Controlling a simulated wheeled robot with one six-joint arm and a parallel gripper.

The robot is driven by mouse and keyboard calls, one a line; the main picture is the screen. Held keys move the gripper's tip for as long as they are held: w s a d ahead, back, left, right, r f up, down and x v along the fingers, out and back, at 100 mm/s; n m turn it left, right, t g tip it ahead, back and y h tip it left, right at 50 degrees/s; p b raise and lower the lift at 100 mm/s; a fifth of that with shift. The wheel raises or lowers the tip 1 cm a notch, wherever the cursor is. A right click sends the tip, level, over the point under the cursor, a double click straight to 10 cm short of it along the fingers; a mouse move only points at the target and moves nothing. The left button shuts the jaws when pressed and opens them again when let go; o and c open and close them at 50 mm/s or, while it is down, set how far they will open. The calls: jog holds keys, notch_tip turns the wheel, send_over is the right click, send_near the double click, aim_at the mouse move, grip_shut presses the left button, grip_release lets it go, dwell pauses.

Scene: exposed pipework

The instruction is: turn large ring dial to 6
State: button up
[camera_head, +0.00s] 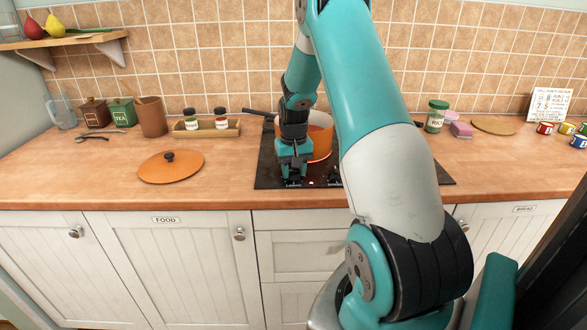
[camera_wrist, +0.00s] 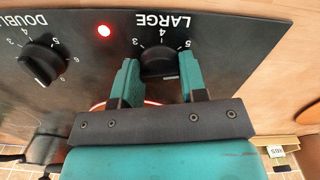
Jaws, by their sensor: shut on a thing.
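The large ring dial (camera_wrist: 160,63) is a black knob under the upside-down word LARGE on the black hob panel. The numbers 3, 4 and 5 show around it; its other numbers are hidden by my gripper. A pale mark shows low on the knob, but I cannot tell for sure which number it points to. My gripper (camera_wrist: 160,72) has a teal finger on each side of this dial and is shut on it. In the head view, my gripper (camera_head: 294,176) is down at the hob's front edge and hides the dial.
The DOUBLE dial (camera_wrist: 43,60) is beside it, with a lit red lamp (camera_wrist: 104,31) between them. An orange pot (camera_head: 320,143) stands on the black hob (camera_head: 267,170) behind my gripper. An orange lid (camera_head: 171,166) lies left on the wooden counter (camera_head: 70,184).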

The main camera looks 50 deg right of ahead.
aim_at(294, 170)
jog(key=shift+m, duration=1.3)
jog(key=shift+d, duration=0.1)
jog(key=o, duration=0.9)
jog(key=shift+r, duration=0.1)
notch_tip(294, 170, up, 17)
jog(key=shift+r+b, duration=0.15)
jog(key=shift+b, duration=0.3)
